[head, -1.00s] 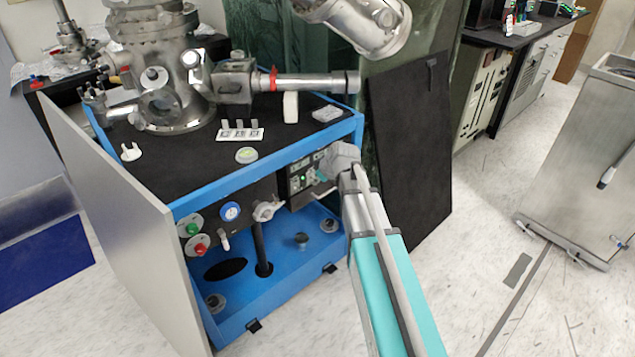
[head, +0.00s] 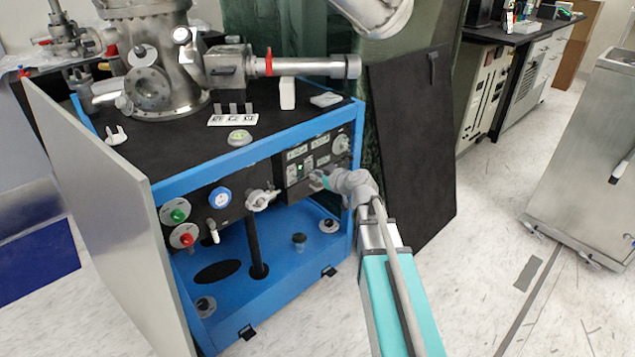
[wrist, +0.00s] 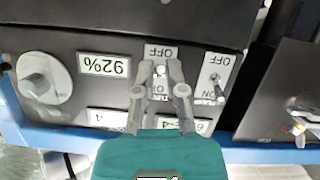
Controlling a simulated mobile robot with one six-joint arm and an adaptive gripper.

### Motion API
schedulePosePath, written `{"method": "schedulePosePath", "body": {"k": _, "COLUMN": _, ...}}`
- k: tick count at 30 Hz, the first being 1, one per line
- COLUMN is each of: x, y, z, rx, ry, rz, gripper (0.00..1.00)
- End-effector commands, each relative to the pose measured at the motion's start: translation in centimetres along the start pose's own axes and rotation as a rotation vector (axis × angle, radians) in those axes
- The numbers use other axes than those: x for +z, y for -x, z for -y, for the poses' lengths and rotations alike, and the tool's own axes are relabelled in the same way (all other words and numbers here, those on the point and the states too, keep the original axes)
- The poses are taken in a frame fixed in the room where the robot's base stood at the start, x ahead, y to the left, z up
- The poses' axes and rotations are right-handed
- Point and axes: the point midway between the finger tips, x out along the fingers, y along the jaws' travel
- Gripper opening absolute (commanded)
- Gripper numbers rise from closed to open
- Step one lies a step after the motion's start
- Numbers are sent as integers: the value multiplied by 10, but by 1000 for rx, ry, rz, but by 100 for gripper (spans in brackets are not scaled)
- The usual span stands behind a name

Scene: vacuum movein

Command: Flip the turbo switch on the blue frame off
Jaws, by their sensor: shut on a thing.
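My gripper (wrist: 160,74) is shut on a small toggle switch (wrist: 160,70), whose pale tip shows between the fingertips in the wrist view. A second toggle switch (wrist: 215,84), also labelled OFF and ON, stands to the right, apart from my fingers. In the head view my gripper (head: 322,181) is at the black control panel (head: 290,183) on the front of the blue frame (head: 345,115); the gripped switch is hidden there.
A round knob (wrist: 42,80) and a 92% label (wrist: 104,65) are on the panel left of my fingers in the wrist view. A steel vacuum chamber (head: 150,75) stands on the frame's top.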

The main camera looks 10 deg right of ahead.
Motion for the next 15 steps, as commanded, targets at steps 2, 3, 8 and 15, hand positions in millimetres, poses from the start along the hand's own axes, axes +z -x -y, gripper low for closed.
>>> {"method": "schedulePosePath", "body": {"k": 2, "x": 4, "y": -1, "z": 1, "rx": 5, "ry": 1, "rz": -21, "gripper": 0}}
{"method": "schedulePosePath", "body": {"k": 3, "x": 4, "y": -1, "z": 1, "rx": 6, "ry": 1, "rz": -29, "gripper": 0}}
{"method": "schedulePosePath", "body": {"k": 8, "x": 3, "y": -1, "z": 1, "rx": 9, "ry": 0, "rz": -52, "gripper": 0}}
{"method": "schedulePosePath", "body": {"k": 15, "x": 2, "y": -1, "z": 0, "rx": 10, "ry": -1, "rz": -58, "gripper": 0}}
